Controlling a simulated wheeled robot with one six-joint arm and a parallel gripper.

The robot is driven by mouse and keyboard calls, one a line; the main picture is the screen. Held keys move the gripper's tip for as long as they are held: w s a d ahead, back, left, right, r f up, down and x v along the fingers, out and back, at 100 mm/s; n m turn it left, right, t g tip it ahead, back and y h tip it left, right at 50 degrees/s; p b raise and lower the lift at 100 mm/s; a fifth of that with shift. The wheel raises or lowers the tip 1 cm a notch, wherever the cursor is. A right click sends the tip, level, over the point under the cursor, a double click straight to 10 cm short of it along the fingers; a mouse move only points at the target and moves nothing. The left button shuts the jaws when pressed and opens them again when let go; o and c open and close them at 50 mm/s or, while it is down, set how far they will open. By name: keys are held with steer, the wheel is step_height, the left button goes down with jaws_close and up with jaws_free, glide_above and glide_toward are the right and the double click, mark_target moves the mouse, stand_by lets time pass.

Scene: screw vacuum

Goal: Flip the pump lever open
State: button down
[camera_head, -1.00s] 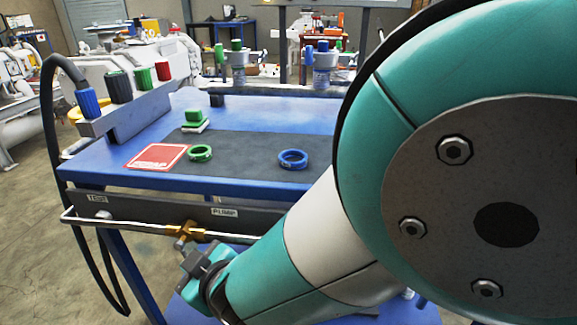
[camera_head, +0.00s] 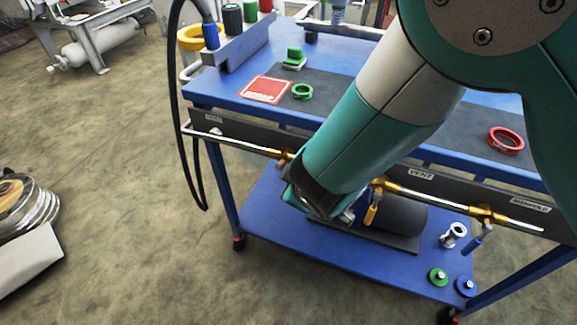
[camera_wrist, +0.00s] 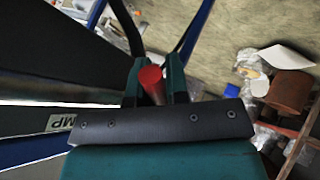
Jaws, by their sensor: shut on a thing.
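The pump lever shows as a red handle (camera_wrist: 151,78) in the wrist view, seen nearly end-on between the two teal fingers of my gripper (camera_wrist: 155,84). My gripper is shut on it. Part of the pump label (camera_wrist: 62,122) shows at the left of that view. In the head view, my teal arm covers the lever and most of my gripper, which is at the front rail, below the tabletop. A brass fitting (camera_head: 285,156) on the rail's pipe shows just left of my arm. The lever's angle is hard to tell.
The rail also carries a yellow-handled vent valve (camera_head: 371,212) and a blue-handled manifold valve (camera_head: 477,245) at right. The blue cart's tabletop (camera_head: 222,92) holds a red ring (camera_head: 505,140) and a green ring (camera_head: 302,91). A black hose (camera_head: 174,120) hangs at left.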

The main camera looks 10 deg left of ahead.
steer(key=shift+r, duration=0.1)
stand_by(0.3)
steer(key=c, duration=1.1)
jaws_free()
steer(key=shift+w, duration=0.1)
